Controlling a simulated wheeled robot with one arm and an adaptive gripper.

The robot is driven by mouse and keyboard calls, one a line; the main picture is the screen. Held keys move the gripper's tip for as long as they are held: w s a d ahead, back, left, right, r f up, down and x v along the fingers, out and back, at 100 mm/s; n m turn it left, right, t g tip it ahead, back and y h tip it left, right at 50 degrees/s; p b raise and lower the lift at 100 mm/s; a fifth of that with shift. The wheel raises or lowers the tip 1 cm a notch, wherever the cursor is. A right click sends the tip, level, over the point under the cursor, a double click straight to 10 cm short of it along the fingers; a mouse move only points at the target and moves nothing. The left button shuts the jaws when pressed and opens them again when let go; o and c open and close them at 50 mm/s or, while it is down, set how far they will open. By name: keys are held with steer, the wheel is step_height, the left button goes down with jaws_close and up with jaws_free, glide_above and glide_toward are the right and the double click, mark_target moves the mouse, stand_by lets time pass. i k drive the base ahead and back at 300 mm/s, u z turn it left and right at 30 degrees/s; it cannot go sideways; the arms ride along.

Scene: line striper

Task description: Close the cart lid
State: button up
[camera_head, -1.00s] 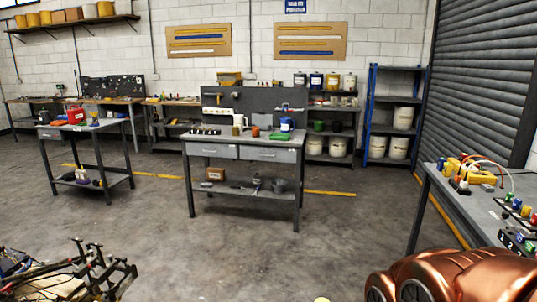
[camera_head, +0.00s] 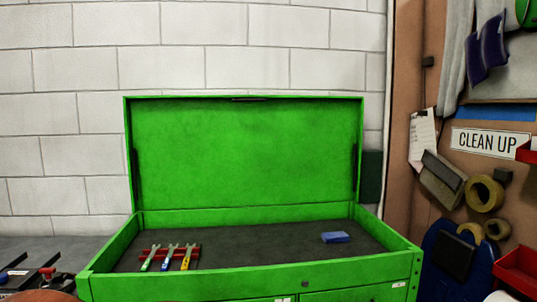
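The green tool cart (camera_head: 345,290) stands in front of me against the white block wall. Its green lid (camera_head: 245,155) is open and stands nearly upright at the back, with dark struts at both sides. The open top tray has a dark liner (camera_head: 265,240). Several wrenches with coloured handles (camera_head: 168,257) rest on a red holder at the left of the tray. A blue block (camera_head: 335,237) lies at the right of the tray. My gripper is not in view.
At the right is a brown board with a "CLEAN UP" sign (camera_head: 490,142), tape rolls (camera_head: 485,193) and red bins (camera_head: 520,270). A grey surface with tools (camera_head: 35,278) lies at the lower left. The space above the tray is clear.

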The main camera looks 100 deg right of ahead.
mark_target(200, 151)
steer(key=z, duration=5.4)
steer(key=i, duration=1.85)
steer(key=u, duration=3.1)
